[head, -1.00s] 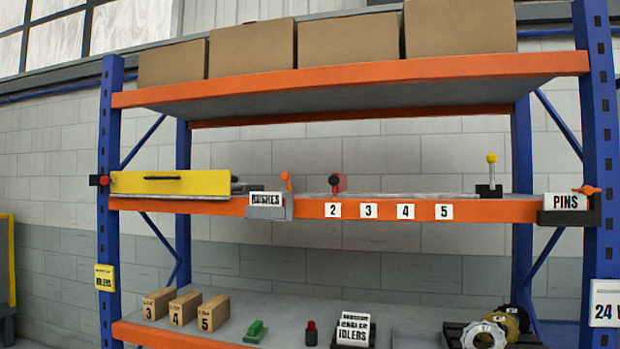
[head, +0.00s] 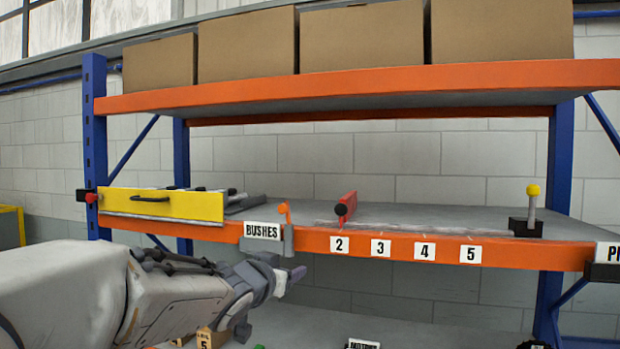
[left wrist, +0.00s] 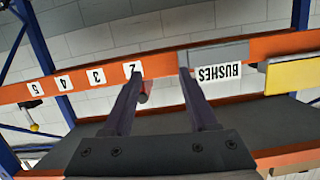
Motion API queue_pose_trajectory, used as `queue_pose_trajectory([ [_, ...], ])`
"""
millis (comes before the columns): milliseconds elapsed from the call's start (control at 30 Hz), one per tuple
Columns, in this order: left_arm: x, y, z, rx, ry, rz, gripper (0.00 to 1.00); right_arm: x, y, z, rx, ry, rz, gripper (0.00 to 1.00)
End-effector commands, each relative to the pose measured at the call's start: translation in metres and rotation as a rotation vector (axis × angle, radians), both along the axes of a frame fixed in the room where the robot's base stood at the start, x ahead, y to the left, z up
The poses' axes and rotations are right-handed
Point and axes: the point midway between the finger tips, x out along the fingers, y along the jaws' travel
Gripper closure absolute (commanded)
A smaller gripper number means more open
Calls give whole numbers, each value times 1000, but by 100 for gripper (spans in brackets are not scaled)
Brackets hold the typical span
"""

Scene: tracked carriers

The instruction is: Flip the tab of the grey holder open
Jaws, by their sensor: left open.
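The grey holder (head: 289,240) is on the orange shelf edge, with a white BUSHES card (head: 262,231) in front. Its orange tab (head: 284,209) sticks up at the holder's right end. My left gripper (head: 296,274) is open and empty, in front of and below the holder in the head view. In the left wrist view, upside down, the grey holder (left wrist: 217,54) and card show right of the open fingers (left wrist: 160,72); one fingertip is close to the card's edge in the picture. I cannot make out the orange tab there. My right gripper is not in view.
A yellow-fronted drawer (head: 165,204) is left of the holder. A red lever (head: 346,206) stands on the shelf to the right, above numbered labels. A yellow-knobbed stick (head: 533,207) is farther right. A dark holder (head: 606,272) is at the right edge.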

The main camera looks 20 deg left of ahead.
Motion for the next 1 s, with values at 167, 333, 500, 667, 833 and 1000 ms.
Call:
queue_pose_trajectory([
  [167, 11, 44, 87, 22, -190, 3, 41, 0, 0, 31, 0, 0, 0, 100],
  [333, 20, 49, 100, 27, -229, -11, 41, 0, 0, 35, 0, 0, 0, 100],
  [500, 49, 45, 100, 26, -227, -15, 41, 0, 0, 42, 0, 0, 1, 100],
  [667, 80, 44, 101, 27, -227, -15, 41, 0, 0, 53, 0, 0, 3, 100],
  [833, 104, 43, 100, 27, -228, -14, 41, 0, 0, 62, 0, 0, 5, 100],
  [1000, 115, 43, 99, 28, -229, -14, 41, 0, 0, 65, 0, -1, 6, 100],
])
